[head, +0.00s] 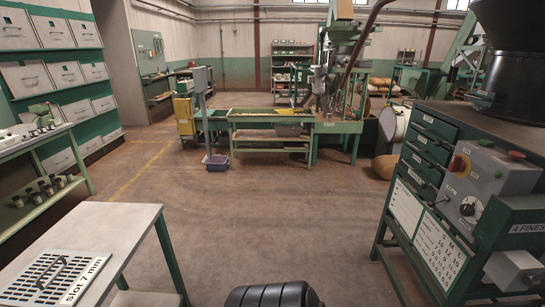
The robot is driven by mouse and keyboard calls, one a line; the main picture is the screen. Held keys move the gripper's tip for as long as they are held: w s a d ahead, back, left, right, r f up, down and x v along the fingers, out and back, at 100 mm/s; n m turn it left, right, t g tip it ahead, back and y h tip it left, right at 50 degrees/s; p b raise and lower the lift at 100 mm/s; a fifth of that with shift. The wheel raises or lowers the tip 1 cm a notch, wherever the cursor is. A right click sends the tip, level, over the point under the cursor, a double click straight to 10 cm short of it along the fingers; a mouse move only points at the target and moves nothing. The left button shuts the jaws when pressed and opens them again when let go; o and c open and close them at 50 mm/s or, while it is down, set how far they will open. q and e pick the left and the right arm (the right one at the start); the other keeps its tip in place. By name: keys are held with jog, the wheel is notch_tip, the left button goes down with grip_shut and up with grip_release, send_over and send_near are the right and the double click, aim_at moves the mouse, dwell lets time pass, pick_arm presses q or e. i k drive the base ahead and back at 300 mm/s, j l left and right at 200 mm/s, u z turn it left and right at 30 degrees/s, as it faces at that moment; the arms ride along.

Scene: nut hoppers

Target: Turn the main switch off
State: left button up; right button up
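A grey control box (488,190) is fixed to the green cabinet at the right in the head view. On its face, a red rotary knob on a yellow plate (459,165) looks like the main switch. The direction its handle points is too small to tell. A dark round knob (467,208) sits lower on the same face. A green button (487,142) and a red button (516,155) are on top of the box. Neither of my grippers is in view, and nothing touches the box.
The green cabinet (431,128) has drawers and a white number chart (424,232); a black hopper (515,70) stands on top. A grey table (120,225) at the left carries a slotted plate labelled "slot 7 mm" (58,278).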

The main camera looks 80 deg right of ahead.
aim_at(456, 165)
jog(key=z, duration=4.25)
